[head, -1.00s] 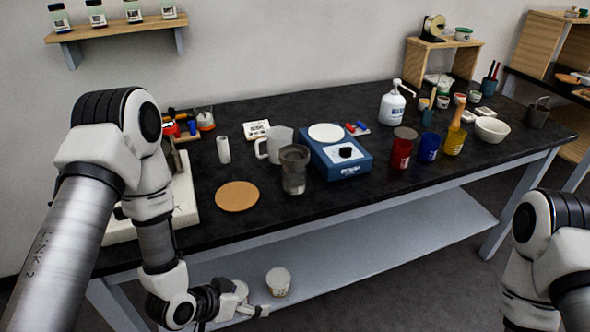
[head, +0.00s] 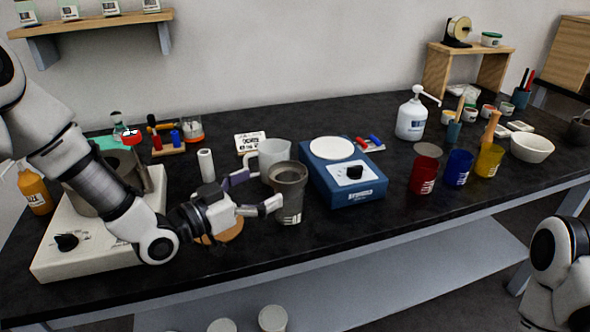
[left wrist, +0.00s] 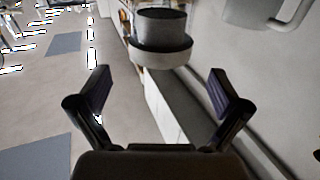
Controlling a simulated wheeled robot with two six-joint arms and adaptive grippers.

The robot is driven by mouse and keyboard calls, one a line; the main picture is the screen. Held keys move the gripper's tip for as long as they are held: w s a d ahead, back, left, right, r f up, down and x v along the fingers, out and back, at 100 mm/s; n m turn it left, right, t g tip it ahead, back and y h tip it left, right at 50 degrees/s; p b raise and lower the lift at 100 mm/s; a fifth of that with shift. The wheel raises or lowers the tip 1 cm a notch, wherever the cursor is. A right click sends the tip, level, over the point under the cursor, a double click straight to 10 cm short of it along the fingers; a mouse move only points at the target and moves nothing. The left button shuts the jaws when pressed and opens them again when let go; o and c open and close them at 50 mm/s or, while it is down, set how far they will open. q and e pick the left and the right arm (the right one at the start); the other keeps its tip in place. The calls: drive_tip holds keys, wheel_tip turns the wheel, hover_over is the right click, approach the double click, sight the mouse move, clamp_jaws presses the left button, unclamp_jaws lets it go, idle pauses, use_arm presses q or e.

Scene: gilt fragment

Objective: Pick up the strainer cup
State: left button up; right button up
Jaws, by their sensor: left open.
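The strainer cup seems to be the grey cup with a wide dark rim (head: 289,196), upright on the black table in the head view. It also shows in the left wrist view (left wrist: 161,30), ahead of and between the spread fingers. My left gripper (head: 257,192) is open, low over the table at the cup's left side. Its fingers point at the cup, and one fingertip looks very close to it; I cannot tell if they touch. In the wrist view the open jaws (left wrist: 158,82) are empty. My right gripper is out of view.
A white mug (head: 272,153) stands close behind the cup. A blue scale (head: 345,185) stands just right of it. A cork mat (head: 229,232) lies partly under my left gripper. A white hotplate (head: 95,250) is at left. The front strip right of the cup is clear.

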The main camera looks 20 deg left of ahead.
sight(301, 166)
use_arm(q)
drive_tip(key=p+x, duration=0.1)
drive_tip(key=x, duration=0.6)
drive_tip(key=shift+w+d+r, duration=0.2)
drive_tip(key=shift+w+d, duration=0.05)
drive_tip(key=shift+a, duration=0.1)
drive_tip(key=c, duration=1)
